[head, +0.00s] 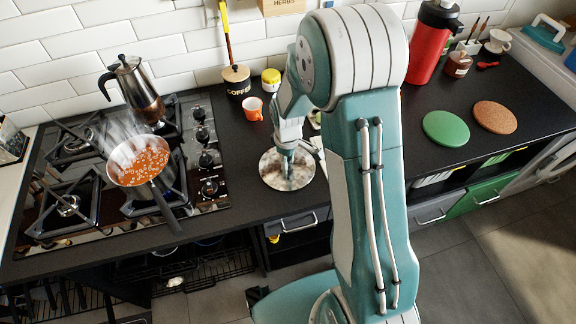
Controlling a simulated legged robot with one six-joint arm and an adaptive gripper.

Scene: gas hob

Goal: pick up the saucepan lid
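The saucepan lid (272,176) appears to be the round, shiny, mottled disc on the dark worktop, right of the hob. It lies flat near the worktop's front edge. My gripper (290,168) points down over the middle of the lid. Its tip overlaps the lid in the picture, and I cannot tell whether it touches the lid or its knob. The fingers are too small and blended with reflections to show whether they are open or shut. The saucepan (128,176) sits on the hob with bubbling orange-red contents and steam.
A moka pot (137,88) is on the hob (98,222). Green (446,128) and cork (495,117) round mats lie on the right worktop.

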